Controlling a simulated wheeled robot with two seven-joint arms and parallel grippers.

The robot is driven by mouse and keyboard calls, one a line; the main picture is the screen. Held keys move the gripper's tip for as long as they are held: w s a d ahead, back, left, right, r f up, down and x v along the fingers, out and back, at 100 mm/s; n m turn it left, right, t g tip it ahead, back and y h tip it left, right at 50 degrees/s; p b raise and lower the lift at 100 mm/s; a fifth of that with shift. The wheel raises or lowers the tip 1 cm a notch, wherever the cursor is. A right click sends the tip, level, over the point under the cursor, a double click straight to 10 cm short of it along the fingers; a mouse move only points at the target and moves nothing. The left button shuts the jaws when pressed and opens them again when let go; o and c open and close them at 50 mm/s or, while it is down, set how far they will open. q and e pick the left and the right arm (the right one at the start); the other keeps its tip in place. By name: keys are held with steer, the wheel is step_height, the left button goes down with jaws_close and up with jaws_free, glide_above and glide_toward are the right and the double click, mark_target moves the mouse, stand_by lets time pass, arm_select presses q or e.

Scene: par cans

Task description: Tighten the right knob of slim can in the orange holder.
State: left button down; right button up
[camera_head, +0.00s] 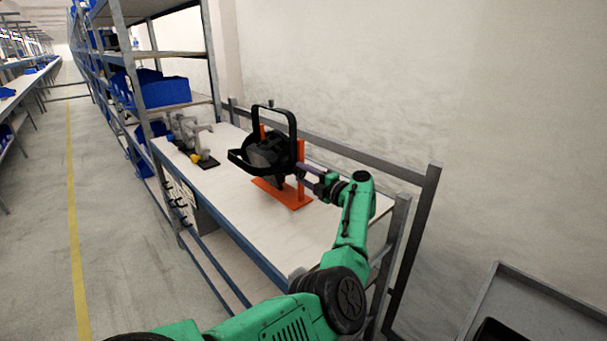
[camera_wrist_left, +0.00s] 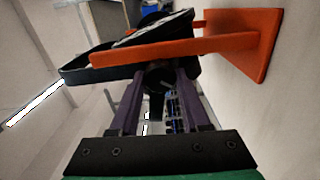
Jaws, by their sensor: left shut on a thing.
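The black slim can (camera_head: 268,152) with its looped yoke sits in the orange holder (camera_head: 283,193) on the workbench. In the left wrist view the orange holder (camera_wrist_left: 262,42) lies sideways, with its upright crossing in front of the can (camera_wrist_left: 155,27). My left gripper (camera_head: 306,169) reaches the can's right side, at the orange upright. In the wrist view its two purple fingers (camera_wrist_left: 163,82) are closed around the dark round right knob (camera_wrist_left: 157,76), which is partly hidden between them. My right gripper is in neither view.
The white workbench (camera_head: 225,185) has bare surface in front of and left of the holder. A grey clamp-like device (camera_head: 190,137) stands further back. A metal rail (camera_head: 345,150) runs along the wall side. Shelving with blue bins (camera_head: 160,91) rises at the far end.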

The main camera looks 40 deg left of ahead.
arm_select(q)
steer(key=shift+c, duration=1.8)
jaws_free()
steer(key=shift+d, duration=0.15)
steer(key=s+d, duration=0.1)
steer(key=d, duration=1.3)
steer(key=shift+d+b, duration=0.15)
steer(key=shift+b, duration=0.2)
steer(key=shift+s, duration=0.1)
